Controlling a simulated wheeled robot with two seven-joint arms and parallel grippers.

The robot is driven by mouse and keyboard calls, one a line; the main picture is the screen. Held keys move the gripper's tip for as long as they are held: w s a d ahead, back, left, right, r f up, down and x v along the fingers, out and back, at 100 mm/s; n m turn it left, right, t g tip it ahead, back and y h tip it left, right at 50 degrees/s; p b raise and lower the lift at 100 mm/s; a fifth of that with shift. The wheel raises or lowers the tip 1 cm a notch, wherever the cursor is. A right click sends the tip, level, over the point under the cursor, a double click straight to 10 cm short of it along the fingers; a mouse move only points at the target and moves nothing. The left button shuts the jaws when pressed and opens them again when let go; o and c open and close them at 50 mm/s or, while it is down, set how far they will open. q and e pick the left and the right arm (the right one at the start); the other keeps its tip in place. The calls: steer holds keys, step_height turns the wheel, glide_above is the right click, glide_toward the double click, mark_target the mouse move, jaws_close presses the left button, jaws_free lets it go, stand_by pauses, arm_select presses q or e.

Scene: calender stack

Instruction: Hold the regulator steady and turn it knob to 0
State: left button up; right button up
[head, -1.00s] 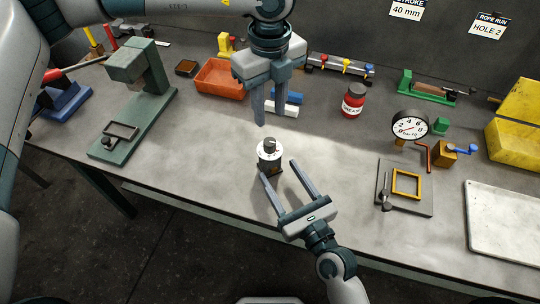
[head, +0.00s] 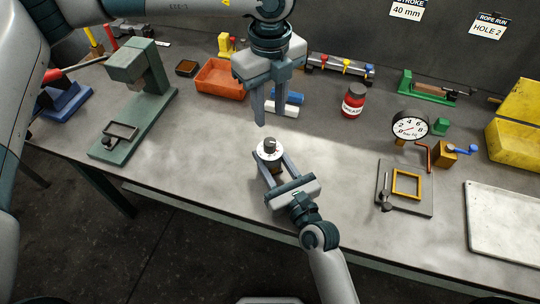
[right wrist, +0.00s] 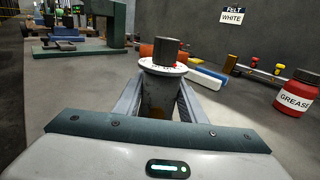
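The regulator (head: 277,168) stands upright on the bench, a small dark body with a white dial ring and a dark knob (head: 269,145) on top. It also shows in the right wrist view (right wrist: 160,95), with red marks on the dial. My right gripper (head: 273,162) lies low and level, its fingers along both sides of the body below the dial; they appear shut on it. The fingers hide part of the body. My left gripper (head: 272,110) points down above and behind the knob, open and empty. The pointer reading is too small to tell.
Behind stand an orange tray (head: 221,79), blue and white blocks (head: 285,105) and a red grease jar (head: 353,100). A green press (head: 135,90) is at left. A gauge (head: 410,127) and framed plate (head: 405,187) are at right. Bench around the regulator is clear.

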arm_select(q)
steer(key=shift+o, duration=0.4)
arm_select(e)
jaws_close()
arm_select(q)
steer(key=shift+o, duration=1)
steer(key=s+d+f+n+g+h, duration=0.4)
steer(key=s+d+h, duration=0.4)
steer(key=s+h, duration=0.4)
steer(key=w+a+f+n+t+h, duration=0.1)
steer(key=w+a+f+n+t, duration=0.2)
steer(key=a+n+t, duration=0.3)
steer(key=w+a+f+n+t+h, duration=0.2)
steer(key=w+a+f+n+t, duration=0.2)
steer(key=a+n+t, duration=0.3)
steer(key=shift+w+a+f+t, duration=0.15)
steer(key=shift+w+a+t, duration=0.2)
steer(key=shift+a, duration=0.65)
